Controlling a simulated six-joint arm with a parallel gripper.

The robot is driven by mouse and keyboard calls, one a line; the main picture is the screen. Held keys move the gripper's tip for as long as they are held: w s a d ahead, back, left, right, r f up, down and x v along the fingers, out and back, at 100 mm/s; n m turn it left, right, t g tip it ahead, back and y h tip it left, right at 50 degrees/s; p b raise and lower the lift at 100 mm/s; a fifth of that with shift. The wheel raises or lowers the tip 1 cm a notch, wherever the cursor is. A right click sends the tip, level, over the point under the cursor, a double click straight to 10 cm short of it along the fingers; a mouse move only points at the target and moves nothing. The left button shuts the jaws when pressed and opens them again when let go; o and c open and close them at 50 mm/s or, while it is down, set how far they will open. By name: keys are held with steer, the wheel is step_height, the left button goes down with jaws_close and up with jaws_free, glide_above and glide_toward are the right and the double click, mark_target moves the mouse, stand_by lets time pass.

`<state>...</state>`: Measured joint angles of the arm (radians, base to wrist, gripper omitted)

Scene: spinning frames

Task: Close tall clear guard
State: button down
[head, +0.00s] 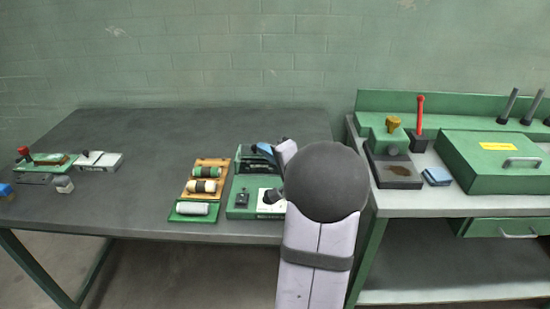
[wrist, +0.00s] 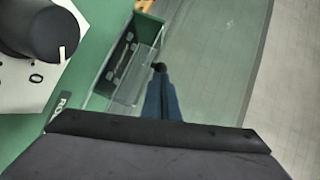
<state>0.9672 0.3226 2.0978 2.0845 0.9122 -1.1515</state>
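The green machine (head: 240,211) stands near the front right of the left table, partly hidden by my arm. In the wrist view its green base (wrist: 96,48) carries a white plate with a black knob (wrist: 38,32). A clear panel with pale edges, seemingly the guard (wrist: 142,60), stands beside a dark slotted part in the wrist view; its exact angle is unclear. My gripper (head: 284,152) is at the machine's right side.
Orange and green trays with rollers (head: 204,187) lie left of the machine. Small devices (head: 98,160) sit at the table's far left. The right bench (head: 445,198) holds a green lidded box (head: 500,165) and a red-handled tool (head: 419,118). The middle of the left table is clear.

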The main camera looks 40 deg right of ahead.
steer(key=shift+w+a, duration=0.1)
steer(key=shift+a, duration=0.1)
steer(key=shift+s+d+r, duration=0.15)
steer(key=shift+s+d, duration=0.15)
steer(key=s+d, duration=0.1)
steer(key=s+d+r, duration=0.1)
steer(key=s, duration=0.1)
steer(key=shift+s+d+b, duration=0.1)
steer(key=shift+s+b, duration=0.05)
steer(key=shift+b, duration=0.2)
steer(key=b+v, duration=0.2)
steer(key=v, duration=0.7)
steer(key=shift+s, duration=0.2)
steer(key=shift+r, duration=0.1)
